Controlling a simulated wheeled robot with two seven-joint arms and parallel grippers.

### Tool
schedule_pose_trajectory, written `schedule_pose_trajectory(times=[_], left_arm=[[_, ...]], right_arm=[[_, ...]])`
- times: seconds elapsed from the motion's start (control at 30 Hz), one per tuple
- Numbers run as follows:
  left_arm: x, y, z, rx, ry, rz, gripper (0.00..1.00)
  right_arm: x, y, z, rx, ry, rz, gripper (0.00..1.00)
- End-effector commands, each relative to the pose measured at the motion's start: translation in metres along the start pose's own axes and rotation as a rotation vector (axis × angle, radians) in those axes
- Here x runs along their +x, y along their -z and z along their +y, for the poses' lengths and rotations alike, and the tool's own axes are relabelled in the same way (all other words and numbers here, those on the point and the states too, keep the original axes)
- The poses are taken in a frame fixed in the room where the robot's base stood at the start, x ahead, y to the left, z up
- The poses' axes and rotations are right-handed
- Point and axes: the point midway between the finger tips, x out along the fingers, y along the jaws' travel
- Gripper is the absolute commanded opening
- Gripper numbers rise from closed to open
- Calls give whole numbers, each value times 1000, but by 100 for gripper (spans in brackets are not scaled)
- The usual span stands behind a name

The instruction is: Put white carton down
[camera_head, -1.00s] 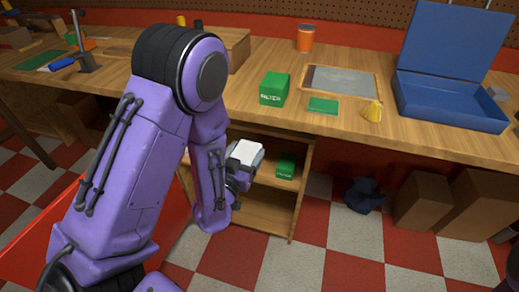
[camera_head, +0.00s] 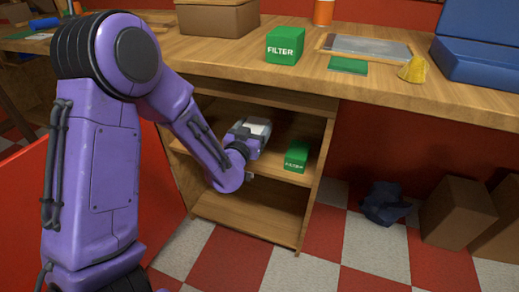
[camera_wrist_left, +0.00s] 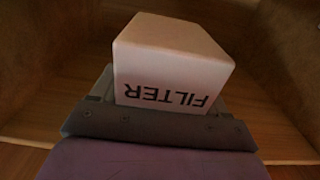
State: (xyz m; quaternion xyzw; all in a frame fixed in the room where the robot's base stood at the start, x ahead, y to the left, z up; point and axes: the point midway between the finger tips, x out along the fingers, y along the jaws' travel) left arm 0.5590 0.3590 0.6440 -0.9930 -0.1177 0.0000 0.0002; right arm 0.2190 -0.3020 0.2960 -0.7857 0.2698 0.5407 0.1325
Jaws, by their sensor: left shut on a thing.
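The white carton (camera_wrist_left: 172,58), marked FILTER, fills the middle of the left wrist view, with the lettering upside down. It also shows in the head view (camera_head: 258,127) as a pale top inside the shelf. My left gripper (camera_head: 250,136) is shut on the white carton and reaches into the upper compartment of the wooden shelf unit (camera_head: 318,190) under the bench. The fingers are mostly hidden by my arm and the carton. I cannot tell whether the carton touches the shelf board. My right gripper is not in view.
A green FILTER carton (camera_head: 297,156) stands on the same shelf, just right of my gripper. Another green FILTER carton (camera_head: 285,45) stands on the bench (camera_head: 230,62) above. The unit's right wall is close by. Brown boxes (camera_head: 457,212) stand on the floor at right.

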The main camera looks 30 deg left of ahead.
Motion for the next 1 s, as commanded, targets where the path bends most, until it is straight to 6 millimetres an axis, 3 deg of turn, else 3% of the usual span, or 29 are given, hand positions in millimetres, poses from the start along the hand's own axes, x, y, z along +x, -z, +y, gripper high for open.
schedule_pose_trajectory(times=[0.03, 0.1, 0.37, 0.53, 0.9, 0.93, 1.0], left_arm=[[9, -18, -1, -2, 2, -2, 37], [21, -33, -1, -2, 1, -2, 37], [44, -56, -1, 0, 0, 1, 37], [48, -88, -2, 0, 1, -2, 37], [48, -93, -1, 1, 0, 1, 37], [47, -93, -2, 1, 0, 0, 78], [47, -92, -2, 1, 0, 0, 100]], right_arm=[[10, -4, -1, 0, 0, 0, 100], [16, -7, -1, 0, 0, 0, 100], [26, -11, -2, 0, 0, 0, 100], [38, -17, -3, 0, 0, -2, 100], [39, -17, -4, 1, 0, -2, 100], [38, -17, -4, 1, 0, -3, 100], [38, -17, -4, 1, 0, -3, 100]])
